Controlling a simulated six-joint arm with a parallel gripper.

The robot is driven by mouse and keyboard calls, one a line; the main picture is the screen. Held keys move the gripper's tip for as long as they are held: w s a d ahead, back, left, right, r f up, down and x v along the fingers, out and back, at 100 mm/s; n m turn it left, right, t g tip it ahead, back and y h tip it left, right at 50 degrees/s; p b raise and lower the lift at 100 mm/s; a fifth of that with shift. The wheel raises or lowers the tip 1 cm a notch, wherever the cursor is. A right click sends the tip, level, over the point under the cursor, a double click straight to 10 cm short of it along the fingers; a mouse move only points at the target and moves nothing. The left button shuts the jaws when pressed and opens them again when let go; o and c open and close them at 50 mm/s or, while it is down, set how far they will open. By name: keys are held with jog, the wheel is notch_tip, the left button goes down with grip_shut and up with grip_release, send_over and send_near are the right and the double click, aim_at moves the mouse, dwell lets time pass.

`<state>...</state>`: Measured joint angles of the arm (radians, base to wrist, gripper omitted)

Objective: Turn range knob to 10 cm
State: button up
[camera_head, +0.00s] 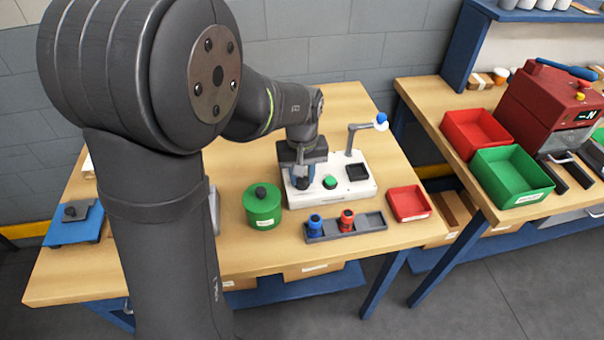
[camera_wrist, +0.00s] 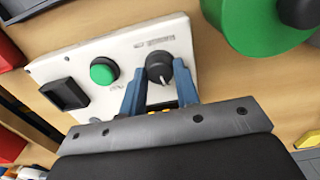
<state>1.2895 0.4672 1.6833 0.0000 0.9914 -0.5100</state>
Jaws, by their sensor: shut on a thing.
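The range knob (camera_wrist: 159,68) is dark grey with a white pointer line. It sits on a white panel box (camera_wrist: 170,28) with small print beside it, too small to read. My gripper (camera_wrist: 158,82) has its two blue fingers on either side of the knob and is shut on it. In the head view my gripper (camera_head: 302,178) reaches down over the left part of the white box (camera_head: 335,194), and the knob is mostly hidden there. A green button (camera_wrist: 104,71) and a black square recess (camera_wrist: 64,94) are on the same panel.
A green canister (camera_head: 262,210) stands left of the box. A grey tray (camera_head: 372,222) with a blue and a red piece lies in front. A red bin (camera_head: 409,203) is at right. A bent post with a blue ball (camera_head: 382,119) rises behind the box.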

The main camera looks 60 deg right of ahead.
jog(key=n, duration=0.5)
jog(key=shift+n, duration=0.3)
jog(key=n, duration=0.4)
jog(key=shift+n, duration=0.4)
jog(key=o, duration=1)
jog(key=shift+r, duration=0.1)
notch_tip(320, 180, up, 17)
jog(key=shift+r, duration=0.15)
notch_tip(320, 180, down, 18)
jog(key=shift+r, duration=0.25)
dwell(0.6)
